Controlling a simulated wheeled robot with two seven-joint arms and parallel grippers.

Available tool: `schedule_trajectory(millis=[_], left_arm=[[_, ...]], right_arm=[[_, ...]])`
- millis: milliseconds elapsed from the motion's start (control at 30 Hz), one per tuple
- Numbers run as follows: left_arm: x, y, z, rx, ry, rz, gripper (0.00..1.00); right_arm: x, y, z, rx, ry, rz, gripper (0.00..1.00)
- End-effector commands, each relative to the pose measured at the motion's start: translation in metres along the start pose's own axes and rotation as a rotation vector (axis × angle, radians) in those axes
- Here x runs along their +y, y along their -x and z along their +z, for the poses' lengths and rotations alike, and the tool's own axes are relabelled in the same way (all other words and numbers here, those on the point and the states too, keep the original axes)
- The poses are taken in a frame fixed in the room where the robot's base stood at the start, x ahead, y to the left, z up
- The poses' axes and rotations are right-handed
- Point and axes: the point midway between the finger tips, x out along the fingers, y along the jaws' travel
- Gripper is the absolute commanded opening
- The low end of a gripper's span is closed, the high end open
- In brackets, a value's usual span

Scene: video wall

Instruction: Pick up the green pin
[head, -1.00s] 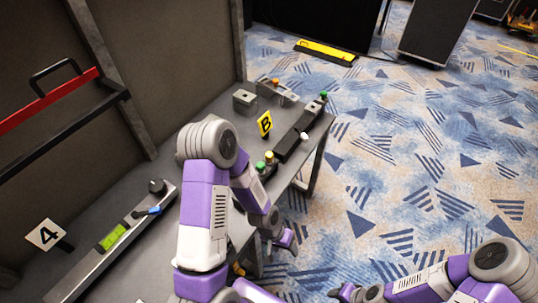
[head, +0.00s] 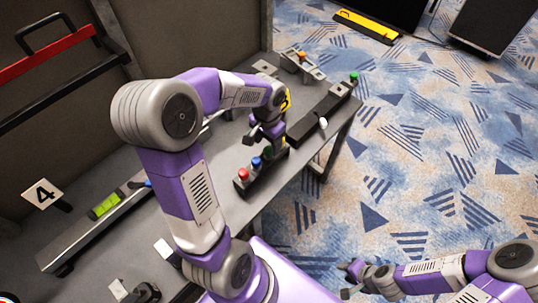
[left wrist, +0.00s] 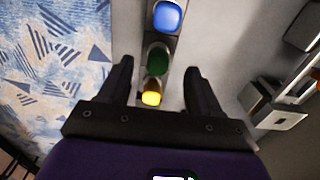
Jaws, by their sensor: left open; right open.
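A dark block (head: 264,178) on the grey table carries a row of coloured pins: red (head: 243,174), blue (head: 257,162), green and yellow. In the left wrist view the green pin (left wrist: 157,58) stands between blue (left wrist: 167,16) and the lit yellow one (left wrist: 152,92). My left gripper (head: 263,137) is open above the row; its fingers (left wrist: 158,68) lie either side of the green and yellow pins in that view, apparently not touching. My right gripper (head: 351,278) is open and empty over the floor.
A dark block with a white-topped pin (head: 323,122) lies along the table's right edge. A grey bracket with an orange knob (head: 302,57) stands at the back. A "4" marker (head: 42,194) and a long rail (head: 95,230) lie left. The yellow "B" marker is partly hidden.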

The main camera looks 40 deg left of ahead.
Motion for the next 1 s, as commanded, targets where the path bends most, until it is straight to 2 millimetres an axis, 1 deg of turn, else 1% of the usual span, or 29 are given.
schedule_trajectory(millis=[200,300,400,567,900,967,1000], left_arm=[[0.003,-0.033,-0.002,-0.003,-0.001,0.002,0.64],[0.002,-0.046,-0.002,-0.002,0.0,0.002,0.64],[0.002,-0.049,-0.002,0.001,0.0,0.001,0.64],[0.002,-0.048,-0.002,0.001,0.0,0.001,0.64],[0.002,-0.048,-0.002,0.001,0.0,0.001,0.12],[0.002,-0.048,-0.002,0.001,0.0,0.001,0.03],[0.002,-0.048,-0.002,0.001,0.0,0.001,0.01]], right_arm=[[0.006,-0.016,-0.001,0.001,0.0,0.0,0.43],[0.008,-0.021,-0.001,0.0,0.0,0.0,0.43],[0.008,-0.021,-0.001,0.0,0.0,0.0,0.43],[0.007,-0.02,-0.001,0.0,0.0,0.0,0.43],[0.008,-0.02,-0.001,0.0,0.0,0.0,0.43],[0.008,-0.02,-0.001,0.0,0.0,0.0,0.43],[0.008,-0.02,-0.001,0.0,0.0,0.0,0.43]])
